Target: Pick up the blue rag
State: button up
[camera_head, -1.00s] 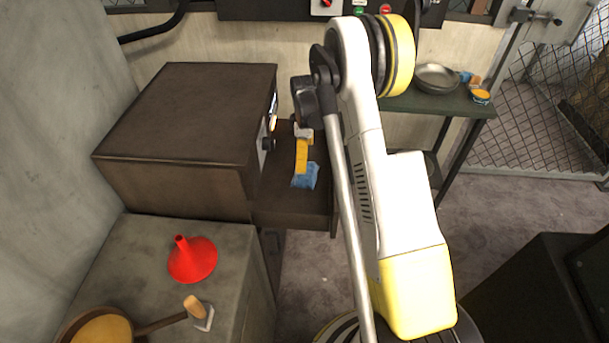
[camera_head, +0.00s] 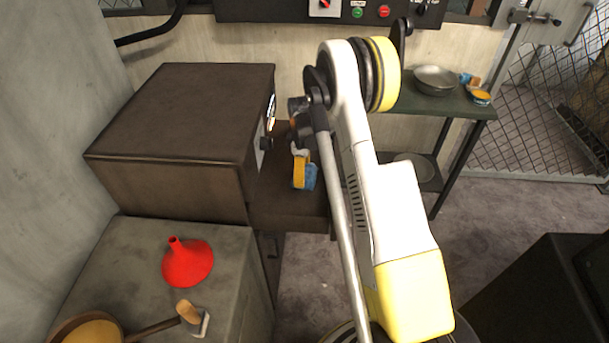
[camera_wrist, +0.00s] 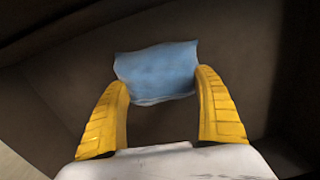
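The blue rag (camera_head: 310,178) lies on the dark shelf beside the brown box. In the wrist view the rag (camera_wrist: 158,72) is a crumpled light-blue cloth just beyond and between the fingertips. My gripper (camera_head: 300,187) is low over the shelf, right at the rag, and its yellow fingers partly cover it in the head view. In the wrist view my gripper (camera_wrist: 163,76) is open, with fingers spread either side of the rag. The left finger overlaps the rag's lower left corner; the right fingertip is close to its right edge. I cannot tell whether either finger touches it.
The large brown box (camera_head: 180,115) stands directly left of the rag. A red funnel (camera_head: 188,262), a pan (camera_head: 95,328) and a wooden-handled tool (camera_head: 192,316) are on the near grey surface. A green table (camera_head: 445,104) at the right back holds a metal bowl (camera_head: 436,80).

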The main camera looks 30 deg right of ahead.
notch_tip(320, 180, up, 10)
jog(key=p, duration=0.3)
jog(key=shift+p, duration=0.4)
jog(key=shift+o, duration=0.6)
